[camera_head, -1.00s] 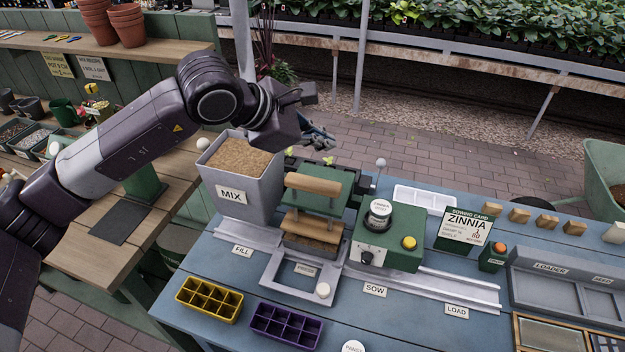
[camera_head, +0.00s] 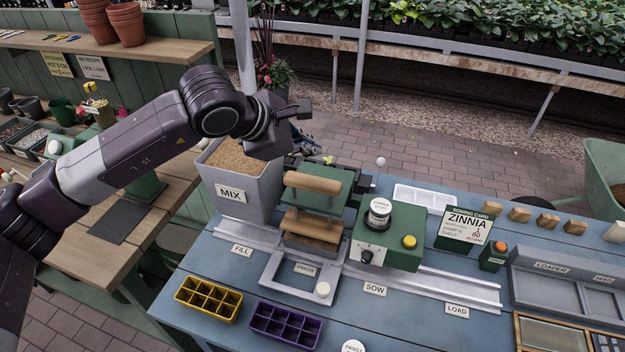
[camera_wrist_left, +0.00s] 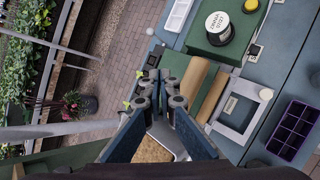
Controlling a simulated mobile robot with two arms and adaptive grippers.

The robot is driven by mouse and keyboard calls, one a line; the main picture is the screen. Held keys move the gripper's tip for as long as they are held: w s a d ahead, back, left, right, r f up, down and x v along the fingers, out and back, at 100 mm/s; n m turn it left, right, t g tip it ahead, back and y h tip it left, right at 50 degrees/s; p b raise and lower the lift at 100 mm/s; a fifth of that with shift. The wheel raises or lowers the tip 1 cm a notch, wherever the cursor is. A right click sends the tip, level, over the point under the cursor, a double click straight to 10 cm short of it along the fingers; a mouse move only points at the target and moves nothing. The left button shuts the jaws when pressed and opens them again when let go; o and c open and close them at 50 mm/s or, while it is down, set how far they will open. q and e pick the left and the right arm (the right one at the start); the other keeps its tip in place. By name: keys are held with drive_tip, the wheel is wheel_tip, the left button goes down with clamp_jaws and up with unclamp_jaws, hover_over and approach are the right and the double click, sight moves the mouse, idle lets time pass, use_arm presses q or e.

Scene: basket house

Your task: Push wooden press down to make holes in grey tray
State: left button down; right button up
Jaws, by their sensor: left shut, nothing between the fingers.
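The wooden press (camera_head: 313,183) has a round wooden handle on a green plate, with a wooden block (camera_head: 312,226) lower down. It stands upright in the middle of the bench. The grey tray (camera_head: 318,246) sits under the block, mostly hidden, with brown mix showing. My left gripper (camera_head: 306,143) is above and behind the press in the head view, partly hidden by its wrist. In the left wrist view the gripper (camera_wrist_left: 160,82) is shut and empty, with its fingertips beside the handle (camera_wrist_left: 188,83) in the picture; contact cannot be told. My right gripper is not in view.
The grey MIX hopper (camera_head: 236,192) stands left of the press. A green sowing box (camera_head: 393,247) with a seed pot and yellow button stands close on its right. Yellow (camera_head: 208,300) and purple (camera_head: 284,327) cell trays lie in front. A grey rail (camera_head: 440,284) runs along the bench.

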sight(311, 182)
use_arm(q)
wheel_tip(311, 182, down, 4)
drive_tip(key=shift+f+b, duration=0.25)
drive_tip(key=shift+b, duration=0.9)
drive_tip(key=shift+f+b, duration=0.45)
drive_tip(key=shift+b, duration=0.1)
drive_tip(key=shift+f+b, duration=0.35)
drive_tip(key=shift+b, duration=0.5)
